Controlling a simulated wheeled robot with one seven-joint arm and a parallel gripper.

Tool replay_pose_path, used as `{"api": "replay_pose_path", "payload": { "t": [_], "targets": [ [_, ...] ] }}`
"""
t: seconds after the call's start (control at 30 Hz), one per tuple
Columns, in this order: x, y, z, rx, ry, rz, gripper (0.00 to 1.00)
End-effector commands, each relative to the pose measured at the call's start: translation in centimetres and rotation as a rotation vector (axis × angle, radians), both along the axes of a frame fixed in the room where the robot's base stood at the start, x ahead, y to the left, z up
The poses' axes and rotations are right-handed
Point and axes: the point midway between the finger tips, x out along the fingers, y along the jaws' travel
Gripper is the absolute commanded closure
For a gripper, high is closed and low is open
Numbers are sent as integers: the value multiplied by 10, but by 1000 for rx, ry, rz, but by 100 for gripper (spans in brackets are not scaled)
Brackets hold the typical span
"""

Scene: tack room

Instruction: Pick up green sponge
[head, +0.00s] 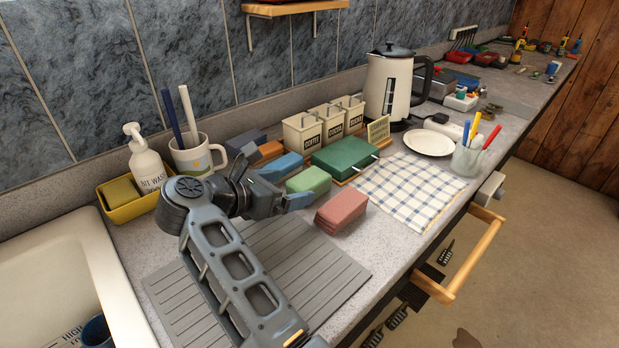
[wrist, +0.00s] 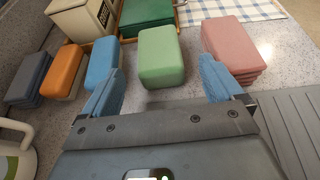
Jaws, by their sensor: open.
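The green sponge (head: 308,182) lies on the grey speckled counter, between a blue sponge and a pink stack. In the wrist view the green sponge (wrist: 161,56) sits straight ahead, between and just beyond the blue fingertips. My gripper (head: 283,190) is open and empty, a little short of the sponge in the head view. In the wrist view my gripper (wrist: 161,85) has one finger near the blue sponge and the other near the pink stack. Nothing is held. The sponge's lower near side is partly hidden by my fingers in the head view.
Close on the left are a blue sponge (wrist: 102,62) and an orange one (wrist: 62,70). A pink stack (wrist: 231,50) is close on the right. A green box (head: 344,157) and canisters (head: 305,130) stand behind. A ribbed grey mat (head: 330,275) lies in front.

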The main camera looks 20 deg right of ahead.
Motion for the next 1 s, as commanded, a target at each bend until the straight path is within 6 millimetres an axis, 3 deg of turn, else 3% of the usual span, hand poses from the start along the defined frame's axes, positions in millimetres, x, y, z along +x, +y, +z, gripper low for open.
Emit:
{"api": "replay_pose_path", "payload": {
  "t": [0.5,0.83,1.0],
  "targets": [
    [21,-54,-27,-1,1,-4,6],
    [23,-59,-30,0,1,0,6],
    [23,-59,-30,0,1,-1,22]
  ]
}}
